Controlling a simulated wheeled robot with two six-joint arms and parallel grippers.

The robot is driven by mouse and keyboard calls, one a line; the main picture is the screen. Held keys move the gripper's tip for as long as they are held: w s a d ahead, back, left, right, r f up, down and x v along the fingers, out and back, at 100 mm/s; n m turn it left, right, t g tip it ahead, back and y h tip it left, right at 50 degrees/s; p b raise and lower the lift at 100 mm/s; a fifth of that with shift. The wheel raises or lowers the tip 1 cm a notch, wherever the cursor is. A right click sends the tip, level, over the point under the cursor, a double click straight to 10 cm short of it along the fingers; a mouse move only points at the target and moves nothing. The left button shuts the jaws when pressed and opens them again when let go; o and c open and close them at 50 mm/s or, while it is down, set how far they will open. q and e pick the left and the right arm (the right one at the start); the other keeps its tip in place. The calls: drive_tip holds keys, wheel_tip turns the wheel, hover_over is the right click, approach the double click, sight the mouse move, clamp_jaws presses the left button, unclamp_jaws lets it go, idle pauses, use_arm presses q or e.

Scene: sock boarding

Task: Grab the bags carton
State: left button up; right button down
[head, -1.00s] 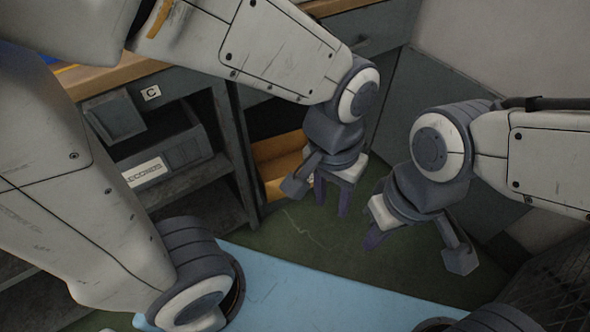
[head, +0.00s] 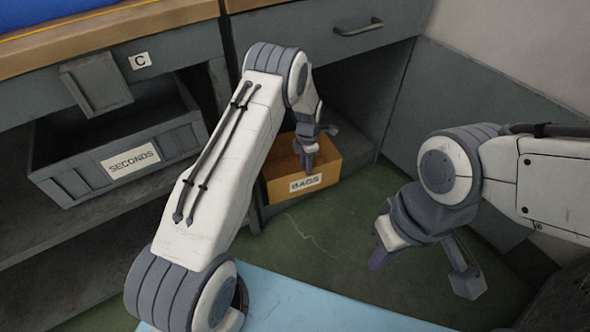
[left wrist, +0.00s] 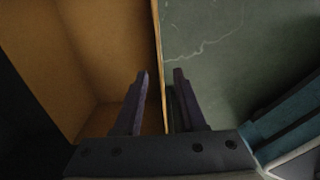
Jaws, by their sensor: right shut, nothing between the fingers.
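The bags carton (head: 329,174) is an open orange-brown box with a "BAGS" label on its front. It sits low at the shelf opening, by the green floor. My left gripper (head: 307,160) is over the carton's front side. In the left wrist view the open left fingers (left wrist: 160,73) stand on either side of the carton's thin wall (left wrist: 155,35), one finger on the inside and one on the floor side. I cannot tell whether they touch it. My right gripper (head: 378,262) is shut and empty, right of the carton and apart from it.
A grey bin labelled "SECONDS" (head: 75,165) stands on the shelf at left, below a "C" tag (head: 140,61). A grey drawer front (head: 345,38) is above the carton. Green floor (head: 310,235) is clear in front of it.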

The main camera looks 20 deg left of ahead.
sight(305, 183)
use_arm(q)
wheel_tip(305, 183, down, 10)
drive_tip(key=b, duration=0.5)
drive_tip(key=shift+f+b, duration=0.15)
drive_tip(key=shift+b, duration=0.2)
clamp_jaws()
idle(1.0)
